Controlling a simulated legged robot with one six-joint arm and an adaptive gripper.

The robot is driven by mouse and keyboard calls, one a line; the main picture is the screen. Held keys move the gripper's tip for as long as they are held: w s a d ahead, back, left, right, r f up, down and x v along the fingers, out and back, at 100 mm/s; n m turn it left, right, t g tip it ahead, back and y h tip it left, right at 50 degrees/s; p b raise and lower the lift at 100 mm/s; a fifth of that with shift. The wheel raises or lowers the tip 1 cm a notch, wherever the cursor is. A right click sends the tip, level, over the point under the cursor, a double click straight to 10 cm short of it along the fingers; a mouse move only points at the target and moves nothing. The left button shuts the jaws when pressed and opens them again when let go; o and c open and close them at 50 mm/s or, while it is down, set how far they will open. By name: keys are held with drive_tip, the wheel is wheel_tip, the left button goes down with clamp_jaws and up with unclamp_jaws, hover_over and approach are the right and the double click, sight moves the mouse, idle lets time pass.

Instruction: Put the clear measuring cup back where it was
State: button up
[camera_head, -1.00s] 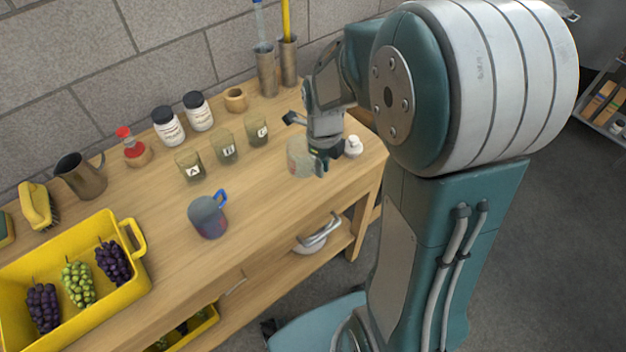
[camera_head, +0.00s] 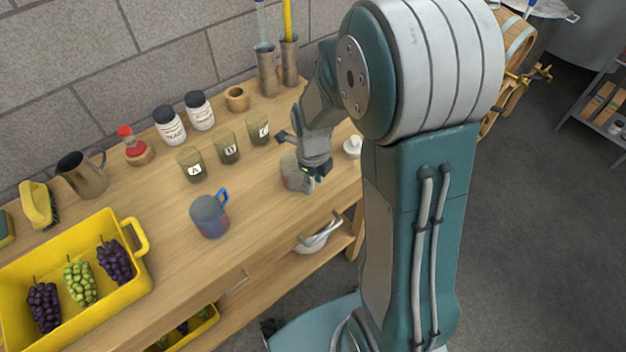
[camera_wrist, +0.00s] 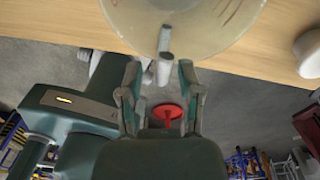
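The clear measuring cup (camera_head: 292,174) is at the right part of the wooden bench, partly hidden by my gripper (camera_head: 312,173). In the wrist view the cup (camera_wrist: 205,28) fills the top middle, seen from close up, with its pale handle pointing down between my fingers. My gripper (camera_wrist: 160,75) has its two fingers on either side of the handle, with a visible gap on both sides. The cup appears to stand on the bench top; its base is partly hidden.
Three labelled glasses (camera_head: 228,148) stand behind to the left. A blue-handled grey mug (camera_head: 209,216) is to the left, nearer the front edge. A white stoppered item (camera_head: 352,146) is close by on the right. A yellow crate (camera_head: 136,278) with grapes is far left.

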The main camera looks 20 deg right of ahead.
wheel_tip(320, 180, up, 12)
drive_tip(key=s+a+r+n+t, duration=0.1)
drive_tip(key=s+r+n+t, duration=0.2)
drive_tip(key=n, duration=1.1)
drive_tip(key=s+a+r+n+t, duration=0.1)
drive_tip(key=s+r+n+t, duration=0.2)
drive_tip(key=s+r+n, duration=0.4)
drive_tip(key=s+n, duration=0.4)
drive_tip(key=n, duration=0.4)
drive_tip(key=shift+s+n, duration=0.3)
